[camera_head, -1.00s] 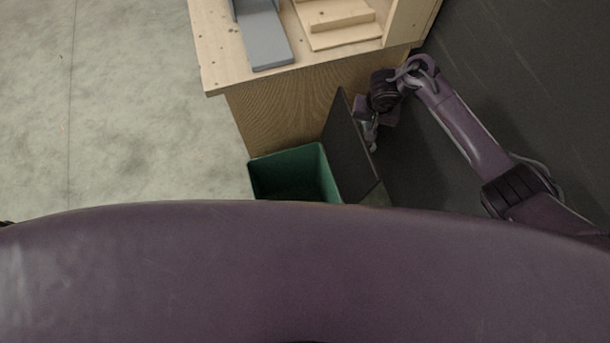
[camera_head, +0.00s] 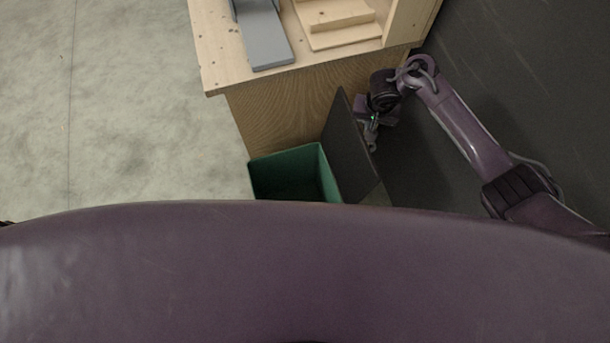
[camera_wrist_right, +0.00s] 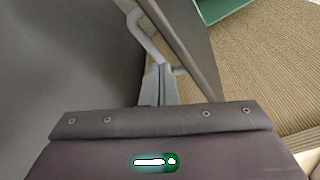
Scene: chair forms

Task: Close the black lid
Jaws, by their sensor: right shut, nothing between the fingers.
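The black lid (camera_head: 348,148) stands raised, hinged open on the right side of a green bin (camera_head: 295,174). The bin's open top shows, and its near part is hidden by my body. My right gripper (camera_head: 372,142) is shut and empty on the right, outer side of the lid, very close to it; I cannot tell whether it touches. In the right wrist view the shut fingers (camera_wrist_right: 160,85) are beside the lid (camera_wrist_right: 192,45), with a bit of the green bin (camera_wrist_right: 215,10) beyond it. My left gripper is not in view.
A wooden workbench (camera_head: 275,112) stands behind the bin, with a grey piece (camera_head: 264,38) and wooden blocks (camera_head: 335,20) on top. A dark wall or surface (camera_head: 530,80) lies on the right. Open concrete floor (camera_head: 130,110) is on the left.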

